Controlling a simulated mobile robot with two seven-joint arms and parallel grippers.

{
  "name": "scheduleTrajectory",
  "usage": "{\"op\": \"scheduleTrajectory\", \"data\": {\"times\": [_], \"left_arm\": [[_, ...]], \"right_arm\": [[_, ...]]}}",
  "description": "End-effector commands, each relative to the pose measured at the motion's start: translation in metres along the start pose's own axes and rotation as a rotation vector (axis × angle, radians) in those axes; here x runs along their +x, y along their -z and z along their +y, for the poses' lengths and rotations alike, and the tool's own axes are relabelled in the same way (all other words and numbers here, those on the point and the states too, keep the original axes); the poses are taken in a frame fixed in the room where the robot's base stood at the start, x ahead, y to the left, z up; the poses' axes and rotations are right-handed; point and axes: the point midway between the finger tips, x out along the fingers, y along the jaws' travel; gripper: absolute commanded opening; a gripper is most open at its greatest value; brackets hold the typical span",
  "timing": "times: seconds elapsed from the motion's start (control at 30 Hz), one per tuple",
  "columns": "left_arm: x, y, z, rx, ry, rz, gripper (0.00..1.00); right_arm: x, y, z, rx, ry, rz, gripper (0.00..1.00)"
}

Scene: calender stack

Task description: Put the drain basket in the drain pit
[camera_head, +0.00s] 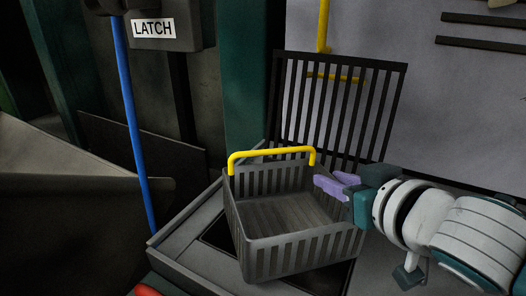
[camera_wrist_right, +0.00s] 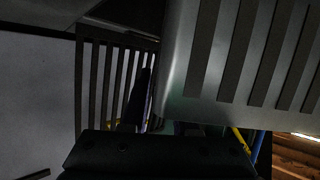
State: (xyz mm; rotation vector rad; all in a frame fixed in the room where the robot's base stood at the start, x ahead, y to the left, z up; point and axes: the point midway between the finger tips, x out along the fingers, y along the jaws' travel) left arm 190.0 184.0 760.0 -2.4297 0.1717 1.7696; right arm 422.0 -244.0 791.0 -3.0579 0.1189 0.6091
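The drain basket (camera_head: 295,246) is a grey slatted box with a yellow handle (camera_head: 270,152) along its back side. It is over the dark drain pit (camera_head: 218,236), turned and tilted relative to the pit's frame. How far its bottom is above the pit is hidden. My right gripper (camera_head: 326,182), with purple fingers, comes in from the right and is shut on the basket's right wall near the back corner. In the right wrist view the basket's slatted wall (camera_wrist_right: 235,60) fills the upper right. My left gripper is not in view.
A dark slatted grate (camera_head: 335,105) stands upright behind the pit, with a yellow bar near it. A blue pole (camera_head: 129,110) and a box labelled LATCH (camera_head: 155,28) are at the left. A light grey frame (camera_head: 185,240) edges the pit. A red object (camera_head: 146,290) shows at the bottom.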

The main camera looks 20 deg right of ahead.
Motion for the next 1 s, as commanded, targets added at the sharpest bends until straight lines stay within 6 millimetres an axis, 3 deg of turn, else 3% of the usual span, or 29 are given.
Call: {"op": "scheduleTrajectory", "data": {"times": [0.27, 0.43, 0.8, 1.0], "left_arm": [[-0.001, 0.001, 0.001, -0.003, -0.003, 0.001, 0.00], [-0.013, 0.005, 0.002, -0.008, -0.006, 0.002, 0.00], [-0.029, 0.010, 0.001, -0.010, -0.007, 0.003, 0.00], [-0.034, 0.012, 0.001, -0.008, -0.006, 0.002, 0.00]], "right_arm": [[0.000, 0.001, 0.000, -0.001, 0.000, 0.000, 0.34], [-0.008, 0.018, 0.000, -0.003, 0.000, 0.002, 0.34], [-0.084, 0.012, 0.000, 0.003, 0.000, -0.003, 0.34], [-0.113, 0.011, 0.000, 0.001, -0.001, -0.002, 0.34]]}}
